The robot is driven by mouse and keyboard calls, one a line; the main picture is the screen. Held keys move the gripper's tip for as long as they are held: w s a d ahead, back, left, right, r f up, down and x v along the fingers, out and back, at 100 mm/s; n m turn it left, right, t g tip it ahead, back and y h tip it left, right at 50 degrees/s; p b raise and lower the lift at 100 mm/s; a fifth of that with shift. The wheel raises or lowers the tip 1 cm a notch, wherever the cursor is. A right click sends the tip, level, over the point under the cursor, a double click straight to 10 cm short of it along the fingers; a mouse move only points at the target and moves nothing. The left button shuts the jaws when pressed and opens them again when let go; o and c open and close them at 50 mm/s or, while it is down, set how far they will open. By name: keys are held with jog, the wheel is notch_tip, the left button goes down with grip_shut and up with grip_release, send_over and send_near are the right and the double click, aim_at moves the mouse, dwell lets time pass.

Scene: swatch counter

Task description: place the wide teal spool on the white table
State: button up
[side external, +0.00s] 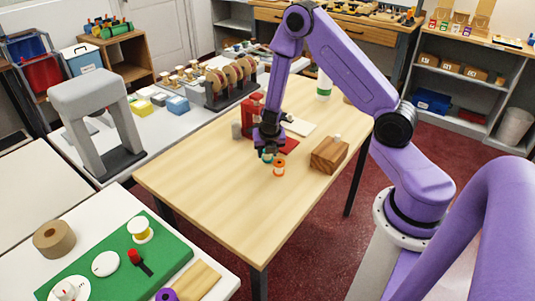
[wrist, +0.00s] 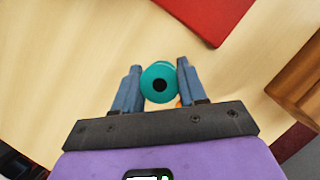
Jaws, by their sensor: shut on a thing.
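My gripper (side external: 267,152) is over the middle of the wooden table (side external: 215,185), pointing down. It is shut on the teal spool (wrist: 158,82), which sits between the two fingers in the wrist view with its round end and dark hole showing. In the side view only a small part of the teal spool (side external: 267,157) shows under the fingers; I cannot tell whether it touches the table. A white table (side external: 215,290) with a green mat (side external: 165,262) is at the lower left. Another white-topped table (side external: 150,160) stands behind the wooden one.
An orange spool (side external: 279,168) stands close beside my gripper. A wooden block (side external: 328,155) is to the right, and a red object (side external: 250,115) is behind. On the green mat are a yellow-and-white spool (side external: 140,230), a white disc (side external: 105,264) and a red-handled tool (side external: 137,257). A grey arch (side external: 90,95) stands further back.

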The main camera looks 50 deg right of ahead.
jog(key=s+r, duration=0.1)
jog(key=r, duration=0.1)
jog(key=s+a+r, duration=0.1)
jog(key=s+r, duration=0.1)
jog(key=r, duration=0.1)
jog(key=s+r, duration=0.2)
jog(key=r, duration=0.1)
jog(key=shift+a, duration=0.15)
jog(key=shift+s+a+r, duration=1.05)
jog(key=shift+s+r, duration=0.8)
jog(key=shift+s, duration=2.35)
jog(key=w+a+m+g+y, duration=0.1)
jog(key=a+m+g, duration=0.3)
jog(key=m, duration=0.9)
jog(key=w+a+m+g+y, duration=0.2)
jog(key=w+a+m+g, duration=0.1)
jog(key=m, duration=1.1)
jog(key=shift+w+a+g, duration=0.4)
jog(key=shift+a, duration=0.45)
jog(key=shift+d+r, duration=0.1)
